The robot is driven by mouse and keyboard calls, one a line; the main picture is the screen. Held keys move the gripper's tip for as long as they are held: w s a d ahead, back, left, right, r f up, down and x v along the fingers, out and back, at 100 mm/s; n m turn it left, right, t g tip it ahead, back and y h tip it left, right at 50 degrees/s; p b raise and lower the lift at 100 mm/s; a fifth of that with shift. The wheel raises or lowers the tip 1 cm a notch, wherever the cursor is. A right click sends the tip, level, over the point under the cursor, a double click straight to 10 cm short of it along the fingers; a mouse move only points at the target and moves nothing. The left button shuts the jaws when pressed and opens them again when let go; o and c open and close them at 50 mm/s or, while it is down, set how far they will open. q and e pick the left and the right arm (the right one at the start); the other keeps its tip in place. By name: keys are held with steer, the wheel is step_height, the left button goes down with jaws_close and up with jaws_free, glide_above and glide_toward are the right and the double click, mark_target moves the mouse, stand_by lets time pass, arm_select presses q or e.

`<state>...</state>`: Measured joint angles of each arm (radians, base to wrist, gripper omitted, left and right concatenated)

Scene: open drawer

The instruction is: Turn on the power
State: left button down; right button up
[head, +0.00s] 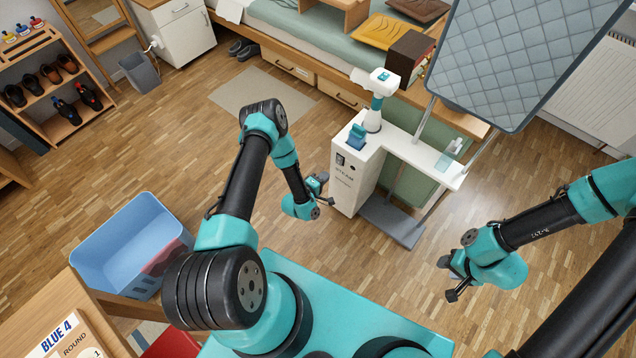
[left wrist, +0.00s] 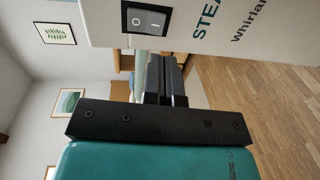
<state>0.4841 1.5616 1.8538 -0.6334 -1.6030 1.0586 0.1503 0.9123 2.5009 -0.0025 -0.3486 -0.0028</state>
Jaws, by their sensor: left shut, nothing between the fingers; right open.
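A white steamer unit (head: 352,185) with "STEAM" lettering stands on the floor in the middle of the head view. A black rocker power switch (head: 340,160) sits high on its front face. In the left wrist view the switch (left wrist: 146,20) shows O and I marks, and the steamer (left wrist: 240,20) fills the top right. My left gripper (head: 325,190) is shut and empty, just left of the steamer's front face and lower than the switch. Its closed fingers (left wrist: 165,80) point toward the unit, apart from the switch. My right gripper (head: 447,277) is open and empty at the right.
A tilted grey quilted board (head: 530,50) stands behind the steamer on metal poles. A blue bin (head: 130,245) is at the left. A bed (head: 300,35) is behind. The wooden floor left of the steamer is largely clear.

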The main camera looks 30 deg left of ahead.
mark_target(338, 163)
arm_select(q)
steer(key=x, duration=0.7)
steer(key=shift+w, duration=0.1)
steer(key=shift+d, duration=0.1)
